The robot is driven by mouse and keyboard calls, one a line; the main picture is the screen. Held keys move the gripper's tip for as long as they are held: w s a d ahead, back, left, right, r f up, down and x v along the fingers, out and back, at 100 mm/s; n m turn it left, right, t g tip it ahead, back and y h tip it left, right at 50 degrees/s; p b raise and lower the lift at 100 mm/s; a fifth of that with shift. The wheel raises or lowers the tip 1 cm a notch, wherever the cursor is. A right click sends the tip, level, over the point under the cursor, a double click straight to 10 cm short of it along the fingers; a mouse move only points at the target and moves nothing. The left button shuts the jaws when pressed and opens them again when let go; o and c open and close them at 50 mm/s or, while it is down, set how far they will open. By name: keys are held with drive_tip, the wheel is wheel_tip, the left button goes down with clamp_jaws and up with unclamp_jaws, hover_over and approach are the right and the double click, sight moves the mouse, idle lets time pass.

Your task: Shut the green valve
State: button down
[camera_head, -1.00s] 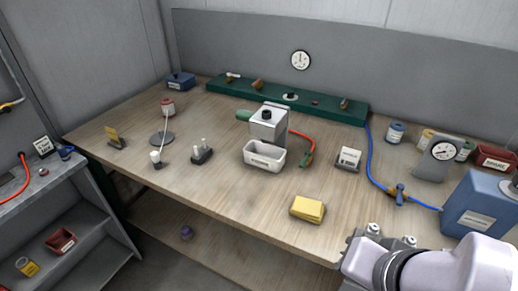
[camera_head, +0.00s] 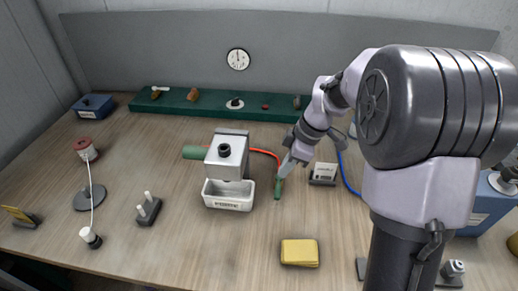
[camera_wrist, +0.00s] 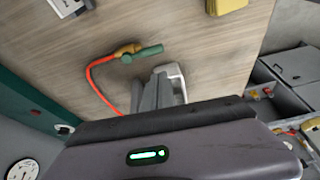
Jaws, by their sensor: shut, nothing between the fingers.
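The green valve handle (camera_head: 278,188) is at the near end of a red hose, to the right of a metal box (camera_head: 228,157). In the wrist view the green handle (camera_wrist: 150,51) sticks out sideways from a brass-coloured body (camera_wrist: 128,49) on the hose. My gripper (camera_head: 286,168) is shut and empty, its tips close beside the handle's upper end. In the wrist view my gripper (camera_wrist: 168,76) shows just below the handle, with a small gap in the picture. I cannot tell whether they touch.
A white tray (camera_head: 228,204) sits in front of the metal box. A labelled card stand (camera_head: 323,174) and a blue hose (camera_head: 346,174) are right of my gripper. A yellow sponge (camera_head: 300,253) lies nearer. The bench between sponge and handle is clear.

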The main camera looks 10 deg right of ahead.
sight(278, 187)
drive_tip(key=shift+w+d+f+n, duration=0.1)
drive_tip(key=shift+w+f+n, duration=0.1)
drive_tip(key=shift+f+n, duration=0.15)
drive_tip(key=b+x, duration=0.4)
drive_tip(key=x, duration=0.6)
